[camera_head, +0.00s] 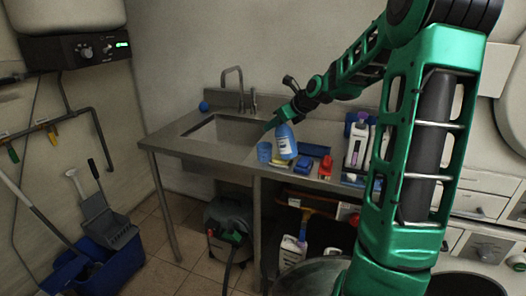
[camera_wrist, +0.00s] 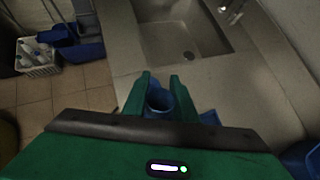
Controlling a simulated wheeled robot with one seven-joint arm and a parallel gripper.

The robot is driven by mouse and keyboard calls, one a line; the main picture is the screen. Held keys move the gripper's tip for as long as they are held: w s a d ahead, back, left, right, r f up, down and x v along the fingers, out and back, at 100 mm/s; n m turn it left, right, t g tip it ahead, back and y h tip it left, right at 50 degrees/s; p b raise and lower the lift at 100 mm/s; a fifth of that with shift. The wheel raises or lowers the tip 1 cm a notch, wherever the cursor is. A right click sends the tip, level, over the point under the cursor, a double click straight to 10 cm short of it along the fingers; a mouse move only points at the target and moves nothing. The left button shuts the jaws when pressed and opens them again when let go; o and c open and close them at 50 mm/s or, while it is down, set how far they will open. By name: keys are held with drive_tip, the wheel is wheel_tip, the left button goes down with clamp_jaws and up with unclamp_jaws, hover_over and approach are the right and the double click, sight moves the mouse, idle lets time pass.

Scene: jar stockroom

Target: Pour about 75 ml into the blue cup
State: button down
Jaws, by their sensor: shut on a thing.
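The blue cup (camera_head: 264,152) stands on the steel counter, just right of the sink. My gripper (camera_head: 279,119) is shut on a blue bottle with a pale label (camera_head: 286,142), right beside the cup. The bottle is slightly tilted, and its upper part is hidden by my gripper. I cannot tell whether its base touches the counter, or whether any liquid is flowing. In the wrist view my gripper's green fingers (camera_wrist: 162,88) flank a round blue shape with a dark opening; I cannot tell whether it is the cup or the bottle. The liquid level in the cup is not visible.
The sink (camera_head: 225,130) with its tap (camera_head: 233,85) lies left of the cup. A blue tray (camera_head: 314,150), a red item (camera_head: 325,165) and white bottles (camera_head: 357,145) crowd the counter to the right. The counter's front edge is close.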

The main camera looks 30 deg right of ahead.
drive_tip(key=shift+s+d+r+m+t+y+b, duration=0.2)
drive_tip(key=shift+s+d+r+t+y+b, duration=0.15)
drive_tip(key=shift+s+d+r+t, duration=0.4)
drive_tip(key=shift+s+d+r+m+t+y+b, duration=0.2)
drive_tip(key=shift+s+d+r+t+y+b, duration=0.15)
drive_tip(key=shift+t, duration=0.6)
